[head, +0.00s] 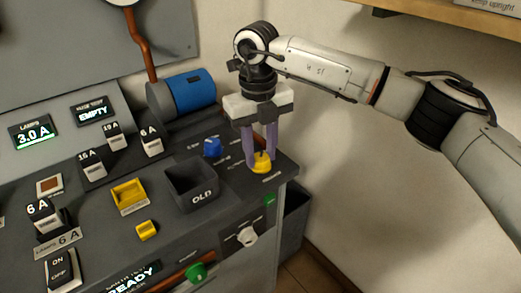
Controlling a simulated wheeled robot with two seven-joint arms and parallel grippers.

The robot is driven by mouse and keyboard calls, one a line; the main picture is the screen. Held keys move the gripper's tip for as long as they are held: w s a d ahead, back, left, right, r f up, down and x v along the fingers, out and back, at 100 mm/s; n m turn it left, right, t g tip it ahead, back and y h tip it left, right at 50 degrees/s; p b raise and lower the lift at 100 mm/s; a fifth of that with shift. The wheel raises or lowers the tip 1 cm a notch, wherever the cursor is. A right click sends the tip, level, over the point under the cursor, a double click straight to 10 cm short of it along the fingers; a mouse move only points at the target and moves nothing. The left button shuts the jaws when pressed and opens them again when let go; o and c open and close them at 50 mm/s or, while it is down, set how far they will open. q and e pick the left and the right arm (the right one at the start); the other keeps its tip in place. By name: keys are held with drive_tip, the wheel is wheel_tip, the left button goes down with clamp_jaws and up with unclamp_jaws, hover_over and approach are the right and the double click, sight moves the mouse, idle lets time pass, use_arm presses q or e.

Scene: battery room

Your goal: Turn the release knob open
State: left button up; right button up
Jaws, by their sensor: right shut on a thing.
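A yellow knob (263,164) sits at the right end of the dark console top (225,225). My right gripper (260,157) points down over it, with its two purple fingers shut on the knob from either side. The fingers hide part of the knob, so its exact angle is hard to tell. The label beside it is too small to read. My left gripper is not in view.
A blue knob (212,147) and an open dark bin marked OLD (196,201) stand left of my gripper. A blue cylinder (194,92) lies behind. Several fuse blocks and a yellow tray (129,208) are further left. A wall is close on the right.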

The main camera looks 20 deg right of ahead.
sight(260, 158)
drive_tip(key=shift+r, duration=0.1)
idle(0.3)
drive_tip(key=o, duration=1)
drive_tip(key=shift+o, duration=0.2)
wheel_tip(260, 158, up, 10)
drive_tip(key=shift+a+r, duration=0.15)
drive_tip(key=shift+s, duration=0.1)
